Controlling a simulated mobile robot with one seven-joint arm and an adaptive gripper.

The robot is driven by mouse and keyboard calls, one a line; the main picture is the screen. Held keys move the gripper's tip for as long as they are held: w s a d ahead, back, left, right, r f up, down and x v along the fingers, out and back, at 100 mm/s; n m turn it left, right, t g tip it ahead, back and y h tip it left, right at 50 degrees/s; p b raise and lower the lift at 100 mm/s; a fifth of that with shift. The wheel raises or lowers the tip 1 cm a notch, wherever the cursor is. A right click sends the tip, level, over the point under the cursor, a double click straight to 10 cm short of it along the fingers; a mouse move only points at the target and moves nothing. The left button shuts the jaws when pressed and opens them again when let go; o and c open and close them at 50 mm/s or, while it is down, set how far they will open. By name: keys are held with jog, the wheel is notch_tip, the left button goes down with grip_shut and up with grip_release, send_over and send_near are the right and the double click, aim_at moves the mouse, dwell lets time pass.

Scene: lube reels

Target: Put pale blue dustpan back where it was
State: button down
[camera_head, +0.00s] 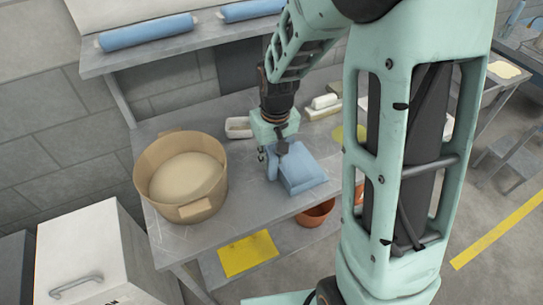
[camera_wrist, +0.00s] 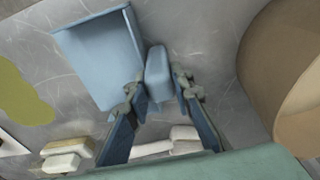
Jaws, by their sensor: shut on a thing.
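The pale blue dustpan (camera_head: 300,173) is on or just above the grey metal table, right of the round wooden tub; I cannot tell whether it touches the table. My gripper (camera_head: 279,143) is over its back left part in the head view. In the wrist view, my gripper (camera_wrist: 160,95) has its two dark fingers on either side of the narrow blue handle part of the dustpan (camera_wrist: 100,55), shut on it. The wide pan part extends to the upper left there. The fingertips are partly hidden in the head view.
The wooden tub (camera_head: 202,212) with a pale round mass stands left on the table (camera_head: 250,205). Behind my gripper are a small white tray (camera_head: 238,127) and pale blocks (camera_head: 324,102). A yellow-green patch (camera_wrist: 22,95) lies beyond the pan. A shelf (camera_head: 180,48) holds blue rolls.

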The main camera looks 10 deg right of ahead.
jog(key=c, duration=1.7)
grip_release()
jog(key=shift+f, duration=0.1)
jog(key=shift+r, duration=0.45)
jog(key=r, duration=0.3)
jog(key=s+r, duration=0.1)
jog(key=r, duration=0.7)
jog(key=shift+s+d+r, duration=0.15)
jog(key=shift+s, duration=0.1)
